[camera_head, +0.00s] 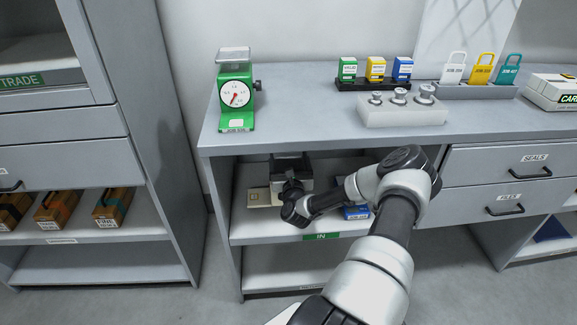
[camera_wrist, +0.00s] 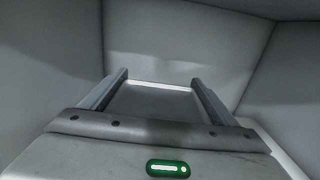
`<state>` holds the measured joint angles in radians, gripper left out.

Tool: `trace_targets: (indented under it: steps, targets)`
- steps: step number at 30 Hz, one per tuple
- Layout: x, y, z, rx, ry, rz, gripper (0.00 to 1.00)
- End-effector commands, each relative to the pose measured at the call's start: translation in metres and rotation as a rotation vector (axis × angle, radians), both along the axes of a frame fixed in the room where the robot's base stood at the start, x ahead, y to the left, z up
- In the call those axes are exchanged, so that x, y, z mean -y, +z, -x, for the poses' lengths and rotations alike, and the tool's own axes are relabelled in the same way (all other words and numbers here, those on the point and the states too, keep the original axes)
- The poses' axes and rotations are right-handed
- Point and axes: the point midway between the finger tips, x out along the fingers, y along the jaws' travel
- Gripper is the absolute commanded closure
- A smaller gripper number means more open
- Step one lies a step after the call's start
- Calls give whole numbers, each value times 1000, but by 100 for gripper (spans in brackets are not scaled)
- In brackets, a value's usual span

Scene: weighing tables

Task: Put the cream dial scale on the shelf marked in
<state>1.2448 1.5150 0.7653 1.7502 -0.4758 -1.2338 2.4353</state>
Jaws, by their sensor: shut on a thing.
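My gripper (camera_head: 291,174) reaches into the upper compartment of the table, above the shelf (camera_head: 300,228) with the green "IN" label. A cream block-like part (camera_head: 262,197) shows beside and below the gripper; it looks like the base of the cream dial scale. The rest of the scale is hidden by my gripper and wrist, and its dial does not show. In the wrist view, my gripper's two fingers (camera_wrist: 154,95) are shut on the sides of a flat grey pan-like piece (camera_wrist: 155,102). Whether the base rests on the shelf is hard to tell.
A blue box (camera_head: 355,212) is on the same shelf, right of my wrist. A green dial scale (camera_head: 236,97) stands on the tabletop above. Weights (camera_head: 399,97) and coloured tags stand further right. A cabinet (camera_head: 150,130) is at left. A lower shelf (camera_head: 285,278) looks empty.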

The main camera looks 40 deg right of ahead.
Motion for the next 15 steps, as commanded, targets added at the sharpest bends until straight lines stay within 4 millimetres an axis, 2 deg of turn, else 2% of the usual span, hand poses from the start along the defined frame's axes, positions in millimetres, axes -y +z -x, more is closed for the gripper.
trace_targets:
  steps: [5, 15]
  targets:
    - [6, 3, -9, 7, -1, 4, 81]
    - [5, -30, -8, 5, -2, 3, 81]
